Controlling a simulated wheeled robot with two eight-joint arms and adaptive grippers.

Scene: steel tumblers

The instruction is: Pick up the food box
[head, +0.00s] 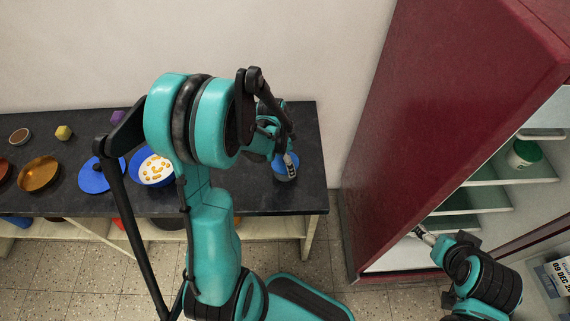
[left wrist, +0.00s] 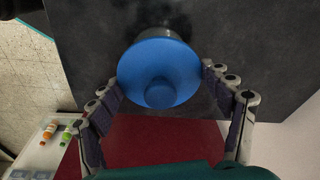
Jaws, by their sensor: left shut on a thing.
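The food box, seen as a round container with a blue lid (head: 286,172), stands on the right part of the dark counter. In the left wrist view its blue lid (left wrist: 160,68) fills the space between the fingers, and a grey part shows behind it. My left gripper (head: 288,158) reaches down to it from above and is shut on it. The lid hides most of the body below. My right gripper (head: 419,233) is beside the lower front edge of the red fridge; its fingers are too small to tell open from shut.
The red fridge (head: 440,110) stands open at right, with a green-lidded tub (head: 524,154) on a shelf.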

